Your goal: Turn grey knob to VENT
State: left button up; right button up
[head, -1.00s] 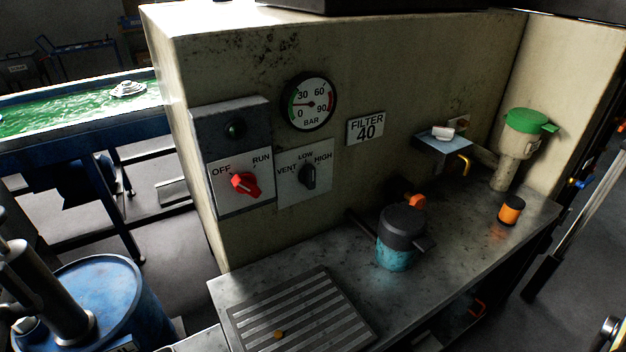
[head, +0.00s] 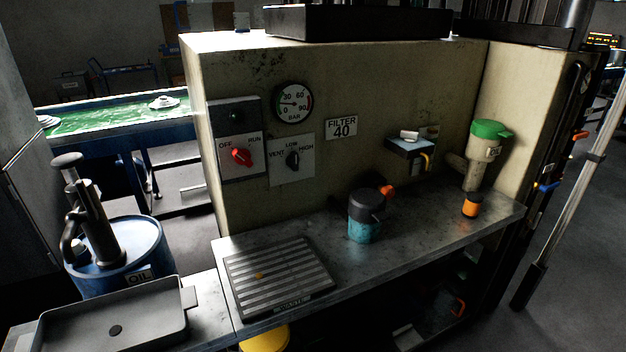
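The grey knob (head: 292,160) is on a light plate (head: 280,178) on the machine's beige front panel. The plate is marked VENT at left, LOW at top and HIGH at right. The knob's grip looks roughly upright, towards LOW, but it is too small to be sure. A red knob (head: 241,157) marked OFF and RUN sits on the grey box just left of it. Neither of my grippers is in view, and nothing touches the grey knob.
Below, the metal bench (head: 400,225) holds a slotted grate (head: 300,268), a black-and-teal pot (head: 364,216) and an orange-black jar (head: 471,205). A grey tray (head: 110,325) and blue oil drum (head: 150,245) stand left.

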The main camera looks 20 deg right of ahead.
aim_at(292, 160)
jog(key=z, duration=1)
jog(key=i, duration=0.85)
jog(key=u, duration=1.5)
